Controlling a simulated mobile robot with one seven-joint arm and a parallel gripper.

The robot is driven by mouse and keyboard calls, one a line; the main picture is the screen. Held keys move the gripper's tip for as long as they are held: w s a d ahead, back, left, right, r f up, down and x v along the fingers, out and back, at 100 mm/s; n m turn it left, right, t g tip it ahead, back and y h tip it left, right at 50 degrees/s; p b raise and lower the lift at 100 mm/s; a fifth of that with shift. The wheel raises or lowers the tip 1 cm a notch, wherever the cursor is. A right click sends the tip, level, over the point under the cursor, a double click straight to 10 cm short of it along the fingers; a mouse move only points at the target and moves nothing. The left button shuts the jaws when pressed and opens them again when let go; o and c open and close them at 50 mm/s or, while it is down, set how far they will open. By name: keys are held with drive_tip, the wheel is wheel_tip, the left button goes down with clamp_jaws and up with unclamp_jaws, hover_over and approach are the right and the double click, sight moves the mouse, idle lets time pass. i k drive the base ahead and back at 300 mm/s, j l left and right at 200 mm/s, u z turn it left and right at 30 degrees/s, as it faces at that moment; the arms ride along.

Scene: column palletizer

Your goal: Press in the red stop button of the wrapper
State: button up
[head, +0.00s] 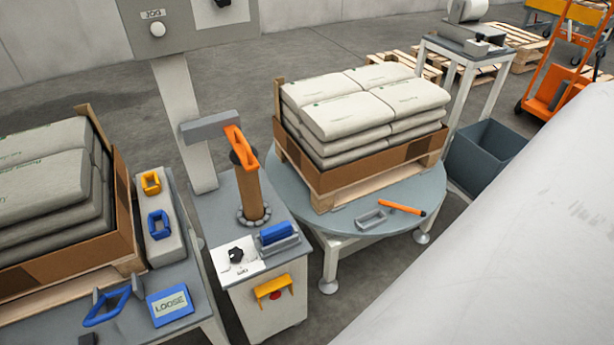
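The red stop button (275,296) is on the front face of the grey wrapper cabinet (260,325). A yellow-orange guard (273,285) sits around and above it, and only a small part of the red shows. The cabinet's top carries a black knob (236,255) on a white plate and a blue-and-grey block (277,236). My gripper is not in view.
A round turntable (350,217) beside the cabinet bears a pallet of bags (365,105), a loose orange-handled tool (401,208) and a grey frame (370,220). A brown roll (250,195) stands on the cabinet. A close pale surface blocks the lower right.

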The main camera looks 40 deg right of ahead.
sight(275, 295)
drive_tip(key=l, duration=0.55)
drive_tip(key=l+u, duration=0.15)
drive_tip(key=l, duration=0.35)
drive_tip(key=k+l, duration=0.15)
drive_tip(key=l, duration=0.4)
drive_tip(key=l+u, duration=0.15)
drive_tip(key=l, duration=0.4)
drive_tip(key=k+l, duration=0.15)
drive_tip(key=l, duration=0.35)
drive_tip(key=k+l+u, duration=0.1)
drive_tip(key=l, duration=0.4)
drive_tip(key=k+l+u, duration=0.1)
drive_tip(key=l, duration=0.45)
drive_tip(key=k+l, duration=0.1)
drive_tip(key=l, duration=0.4)
drive_tip(key=l+u, duration=0.1)
drive_tip(key=u, duration=0.9)
drive_tip(key=i+j+u, duration=0.4)
drive_tip(key=i+l, duration=0.1)
